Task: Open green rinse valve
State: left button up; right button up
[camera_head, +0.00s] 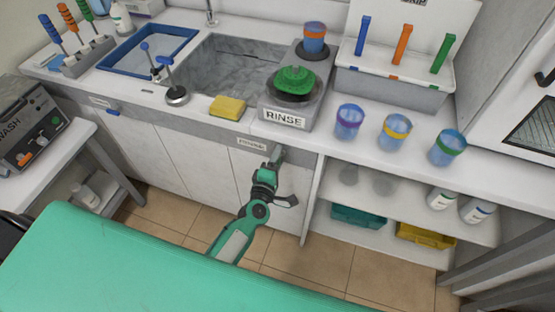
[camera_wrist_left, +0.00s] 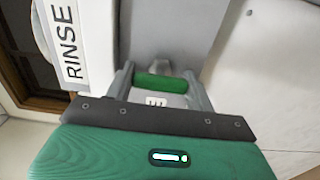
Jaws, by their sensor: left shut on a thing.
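The green rinse valve handle (camera_wrist_left: 160,83) is a short green bar at the cabinet front, between the two grey fingers of my left gripper (camera_wrist_left: 160,88) in the left wrist view. The gripper is shut on it. In the head view my left gripper (camera_head: 277,155) is at the counter's front edge, below and left of the RINSE sign (camera_head: 284,119), and hides the handle. The sign also shows at the upper left of the left wrist view (camera_wrist_left: 66,43). A small label (camera_head: 251,144) sits left of the gripper. My right gripper is not in view.
An open shelf (camera_head: 390,205) lies right of the arm.

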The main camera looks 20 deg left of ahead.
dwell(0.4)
pick_arm(q)
jog(key=o, duration=1)
jog(key=s, duration=0.4)
jog(key=s+b, duration=0.1)
jog(key=s, duration=0.4)
jog(key=s+b, duration=0.1)
jog(key=s, duration=0.4)
jog(key=shift+a, duration=0.25)
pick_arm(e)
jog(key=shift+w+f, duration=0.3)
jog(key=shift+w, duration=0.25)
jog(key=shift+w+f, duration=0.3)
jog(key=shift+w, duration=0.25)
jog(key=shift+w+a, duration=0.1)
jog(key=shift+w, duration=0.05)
